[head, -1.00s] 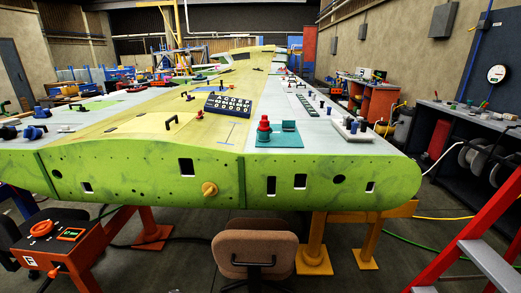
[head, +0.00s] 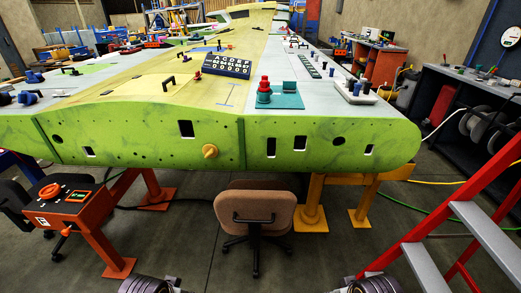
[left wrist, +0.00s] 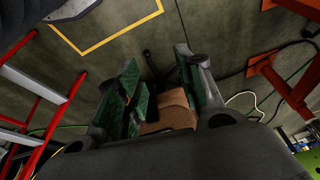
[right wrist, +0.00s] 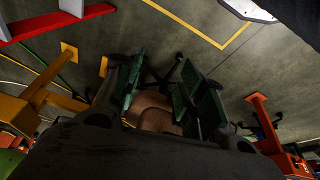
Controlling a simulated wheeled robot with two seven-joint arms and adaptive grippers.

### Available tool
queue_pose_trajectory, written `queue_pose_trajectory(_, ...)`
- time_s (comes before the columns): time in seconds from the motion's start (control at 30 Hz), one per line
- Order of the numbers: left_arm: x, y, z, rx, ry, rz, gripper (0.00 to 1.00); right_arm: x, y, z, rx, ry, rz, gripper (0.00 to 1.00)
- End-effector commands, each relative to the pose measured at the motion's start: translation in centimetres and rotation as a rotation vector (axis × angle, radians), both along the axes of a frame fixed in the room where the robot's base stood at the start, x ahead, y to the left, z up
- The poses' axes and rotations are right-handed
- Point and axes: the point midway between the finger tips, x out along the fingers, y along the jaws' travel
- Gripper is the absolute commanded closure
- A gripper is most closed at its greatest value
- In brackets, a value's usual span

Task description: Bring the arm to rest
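My left gripper (left wrist: 158,75) shows in the left wrist view with its green-padded fingers apart and nothing between them but the view of the chair and floor beyond. My right gripper (right wrist: 163,78) shows the same in the right wrist view, open and empty. In the head view only dark, ringed parts of my two arms show at the bottom edge, left and right of centre; the fingers are out of that view. Both grippers are clear of the green wing (head: 330,150).
A brown chair (head: 255,209) stands before the wing. A red stepladder (head: 445,230) is at the right, and an orange control box (head: 64,198) on a stand at the left. Orange and yellow stands carry the wing.

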Motion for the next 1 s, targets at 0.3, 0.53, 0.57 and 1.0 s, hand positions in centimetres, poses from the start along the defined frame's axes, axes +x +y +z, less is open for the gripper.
queue_pose_trajectory(0.3,0.5,0.0,-1.9,0.002,0.009,-0.002,0.63,0.6,0.0,-1.9,-0.003,0.008,0.001,0.60)
queue_pose_trajectory(0.53,1.1,0.0,-4.0,0.006,0.014,-0.003,0.63,1.2,0.0,-4.0,-0.006,0.014,0.003,0.60)
queue_pose_trajectory(0.57,1.2,0.0,-4.3,0.006,0.015,-0.004,0.63,1.2,0.0,-4.3,-0.006,0.015,0.004,0.60)
queue_pose_trajectory(1.0,2.0,0.3,-13.0,0.018,0.046,-0.010,0.63,2.0,-0.3,-13.0,-0.018,0.045,0.010,0.60)
